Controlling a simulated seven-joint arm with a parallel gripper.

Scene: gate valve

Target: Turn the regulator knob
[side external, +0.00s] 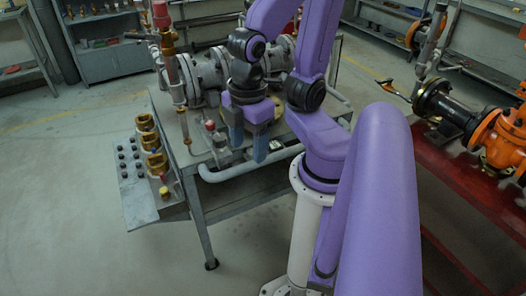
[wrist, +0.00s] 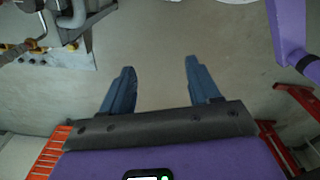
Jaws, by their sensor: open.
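My gripper (side external: 248,146) is open, with its two blue fingers pointing down near the front edge of the workbench. In the wrist view my gripper (wrist: 160,70) has only bare floor between its fingers. A small red knob (side external: 210,126) stands on a thin stem just left of the fingers in the side view, apart from them. I cannot tell for sure that it is the regulator knob. Brass fittings (side external: 152,143) sit on a side panel further left, one with a yellow knob (side external: 164,192). My arm hides part of the bench.
A grey bent pipe (side external: 225,174) runs along the bench front below the fingers. Large flanged grey pipework (side external: 208,76) stands behind, with a copper upright pipe (side external: 172,75) at its left. An orange valve (side external: 500,140) stands on a red base at right. Floor at left is clear.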

